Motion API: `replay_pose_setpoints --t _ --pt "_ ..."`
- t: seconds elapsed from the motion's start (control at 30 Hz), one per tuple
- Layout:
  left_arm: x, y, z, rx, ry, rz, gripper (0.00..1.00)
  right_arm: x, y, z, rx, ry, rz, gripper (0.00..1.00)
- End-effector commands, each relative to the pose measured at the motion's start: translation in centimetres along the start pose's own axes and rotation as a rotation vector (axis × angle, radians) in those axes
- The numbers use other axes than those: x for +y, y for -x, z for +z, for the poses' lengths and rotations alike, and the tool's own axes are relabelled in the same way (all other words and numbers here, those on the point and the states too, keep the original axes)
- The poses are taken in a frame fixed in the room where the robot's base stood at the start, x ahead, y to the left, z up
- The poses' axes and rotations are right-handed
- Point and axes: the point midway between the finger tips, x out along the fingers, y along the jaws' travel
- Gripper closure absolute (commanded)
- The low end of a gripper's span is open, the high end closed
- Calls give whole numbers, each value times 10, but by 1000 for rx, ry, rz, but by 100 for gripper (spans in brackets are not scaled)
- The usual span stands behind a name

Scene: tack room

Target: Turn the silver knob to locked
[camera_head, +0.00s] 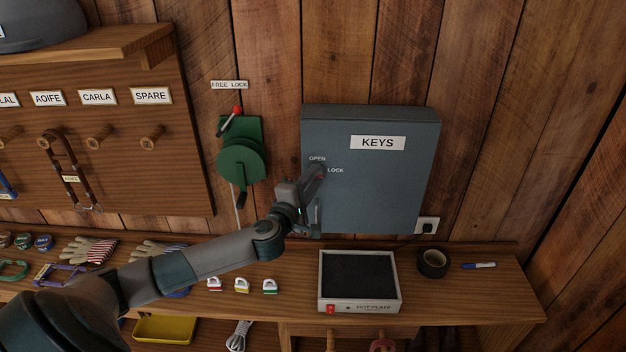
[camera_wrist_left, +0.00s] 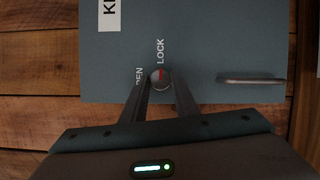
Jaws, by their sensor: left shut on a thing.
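The silver knob (camera_wrist_left: 161,82) is on the front of the grey key cabinet (camera_head: 400,190), by its left edge, with the labels OPEN (camera_head: 317,158) and LOCK (camera_head: 335,170) beside it. In the left wrist view the knob sits between my fingertips, and a red mark on it points toward the word LOCK. My left gripper (camera_head: 317,172) is shut on the knob, and its fingers hide most of the knob in the head view. My right gripper is not in view.
A bar handle (camera_wrist_left: 251,80) stands out from the cabinet below the knob. A green reel (camera_head: 241,160) hangs left of the cabinet. On the shelf below are a hot plate (camera_head: 360,308), a roll of black tape (camera_head: 432,263) and a marker (camera_head: 479,265).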

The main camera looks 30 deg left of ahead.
Motion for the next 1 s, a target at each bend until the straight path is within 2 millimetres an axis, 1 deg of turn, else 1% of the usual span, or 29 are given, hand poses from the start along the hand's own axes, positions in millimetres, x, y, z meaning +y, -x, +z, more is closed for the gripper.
replay_pose_setpoints --t 0.17,0.2,0.27,0.3,0.6,0.73,0.87,1.0 --pt "-2 0 1 -1 1 -3 96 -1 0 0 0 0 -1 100" --pt "-2 0 1 -2 1 -3 71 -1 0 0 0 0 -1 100" --pt "-2 0 1 -1 1 -3 57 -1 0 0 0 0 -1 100" --pt "-2 0 0 -1 1 -2 55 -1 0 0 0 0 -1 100" --pt "-1 1 0 -1 1 0 55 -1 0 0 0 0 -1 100" --pt "-1 5 0 -1 1 0 55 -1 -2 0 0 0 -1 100" --pt "-2 15 0 -1 0 -1 55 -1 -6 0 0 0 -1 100" --pt "-4 33 0 -3 0 -2 55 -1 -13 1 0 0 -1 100"
